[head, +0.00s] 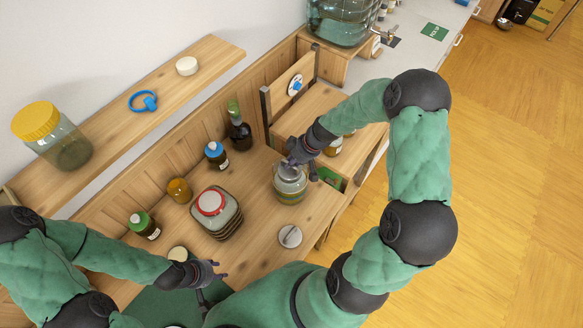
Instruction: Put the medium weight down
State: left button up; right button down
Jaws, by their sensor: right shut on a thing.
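My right gripper (300,163) is at the mouth of a squat glass jar (290,190) on the wooden bench, right of centre. It is shut on a small grey thing, seemingly the medium weight, mostly hidden by the fingers. I cannot tell whether the weight is inside the jar mouth or just above it. My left gripper (212,282) is apart from the jars, low over the front of the bench. Its fingers look spread, with nothing between them.
A grey disc with a knob (290,236) lies in front of the jar. A shelf (130,120) runs behind.

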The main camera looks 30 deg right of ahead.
aim_at(293, 167)
jog(key=shift+f, duration=1.75)
jog(key=shift+f+b, duration=0.15)
jog(key=shift+b, duration=0.25)
jog(key=c, duration=1.1)
grip_release()
jog(key=shift+s, duration=0.1)
jog(key=shift+r+p, duration=0.25)
jog(key=shift+p, duration=0.1)
jog(key=v, duration=1.2)
jog(key=shift+f, duration=0.1)
